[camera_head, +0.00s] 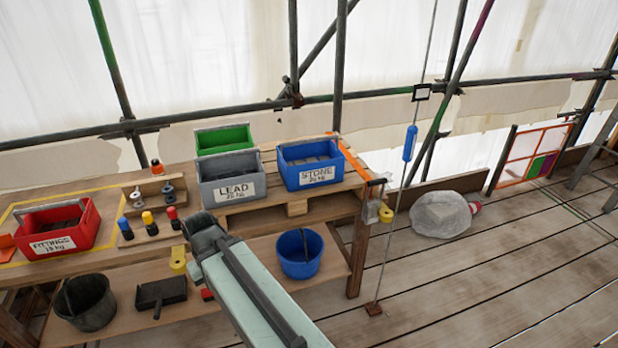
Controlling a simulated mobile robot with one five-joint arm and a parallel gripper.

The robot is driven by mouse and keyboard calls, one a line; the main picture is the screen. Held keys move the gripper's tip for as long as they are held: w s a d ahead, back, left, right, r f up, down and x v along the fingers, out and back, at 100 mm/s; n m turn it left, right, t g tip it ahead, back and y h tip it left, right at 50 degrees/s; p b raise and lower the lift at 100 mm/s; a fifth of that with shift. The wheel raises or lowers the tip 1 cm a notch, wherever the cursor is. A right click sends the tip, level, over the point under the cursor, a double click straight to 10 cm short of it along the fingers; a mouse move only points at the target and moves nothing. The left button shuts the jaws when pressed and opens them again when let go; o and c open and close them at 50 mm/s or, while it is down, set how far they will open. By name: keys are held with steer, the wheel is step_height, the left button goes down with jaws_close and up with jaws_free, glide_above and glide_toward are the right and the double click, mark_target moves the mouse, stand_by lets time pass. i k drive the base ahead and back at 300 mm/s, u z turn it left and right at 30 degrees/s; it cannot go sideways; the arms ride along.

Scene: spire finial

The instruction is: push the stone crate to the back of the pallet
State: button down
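The stone crate (292,175) is blue, with a white label reading STONE. It stands upright at the front right of the wooden pallet (258,204). Bare slats show behind it, between it and the pallet's back edge. The grey LEAD crate (208,195) stands to its left, with a small gap between them. My arm reaches up from the bottom middle and ends in a dark joint in front of the LEAD crate, apart from the stone crate in the picture. I cannot make out my gripper's fingers.
A green crate (224,137) stands behind the LEAD crate at the pallet's back left. An orange strap (348,155) runs along the pallet's right side. A red FITTINGS crate (85,236) is at the left of the bench. A blue bucket (290,262) is on the lower shelf.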

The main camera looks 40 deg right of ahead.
mark_target(310, 157)
steer(key=i, duration=0.9)
steer(key=z, duration=0.05)
